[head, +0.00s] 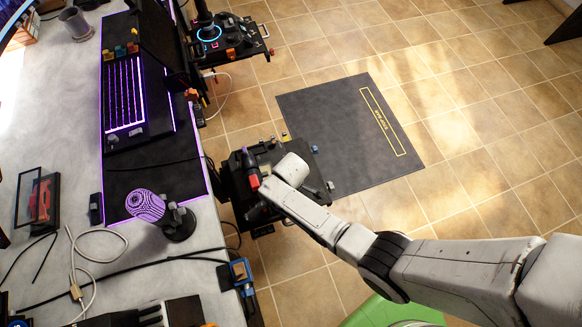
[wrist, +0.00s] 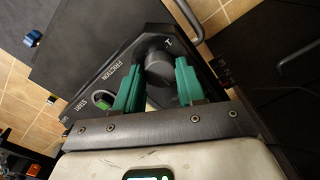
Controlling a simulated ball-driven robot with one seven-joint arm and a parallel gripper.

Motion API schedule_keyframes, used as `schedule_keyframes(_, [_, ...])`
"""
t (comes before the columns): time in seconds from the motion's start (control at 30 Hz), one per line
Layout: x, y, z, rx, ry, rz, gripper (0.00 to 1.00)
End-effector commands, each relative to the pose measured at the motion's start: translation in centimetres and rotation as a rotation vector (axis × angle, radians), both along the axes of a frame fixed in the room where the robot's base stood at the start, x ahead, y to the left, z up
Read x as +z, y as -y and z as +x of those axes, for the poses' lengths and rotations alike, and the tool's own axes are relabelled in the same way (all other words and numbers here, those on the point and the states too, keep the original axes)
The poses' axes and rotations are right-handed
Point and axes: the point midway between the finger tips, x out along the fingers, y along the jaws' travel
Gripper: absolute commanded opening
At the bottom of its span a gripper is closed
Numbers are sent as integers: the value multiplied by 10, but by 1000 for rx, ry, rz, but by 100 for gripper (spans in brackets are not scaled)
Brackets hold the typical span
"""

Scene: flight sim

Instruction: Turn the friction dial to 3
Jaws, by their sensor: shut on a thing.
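The friction dial (wrist: 158,66) is a dark round knob on a black panel (wrist: 108,62), beside the white word FRICTION, in the wrist view. My gripper (wrist: 158,80) has two green fingers, one on each side of the dial, and is shut on it. A white mark shows on the panel just beyond the dial; I cannot tell the dial's setting. In the head view my arm reaches the black control unit (head: 232,190) at the desk's edge; the dial and fingertips are hidden there.
A green START button (wrist: 103,100) sits left of my gripper, and a curved metal handle (wrist: 187,18) is close on the right. Tiled floor (head: 450,150) and a dark mat (head: 340,130) lie beyond.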

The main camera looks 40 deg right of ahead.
Motion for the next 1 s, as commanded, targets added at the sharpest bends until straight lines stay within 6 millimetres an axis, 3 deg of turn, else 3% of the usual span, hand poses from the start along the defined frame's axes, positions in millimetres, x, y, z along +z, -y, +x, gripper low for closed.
schedule_keyframes(0.3, [0, 0, 0, 0, 1, 0, 8])
schedule_keyframes(0.33, [0, 0, 0, 0, 1, 0, 42])
schedule_keyframes(0.57, [0, 0, 0, 0, 1, 0, 64])
schedule_keyframes(0.83, [1, 0, 0, -1, 1, 0, 64])
schedule_keyframes(1.0, [15, 0, 1, -1, 2, 1, 64])
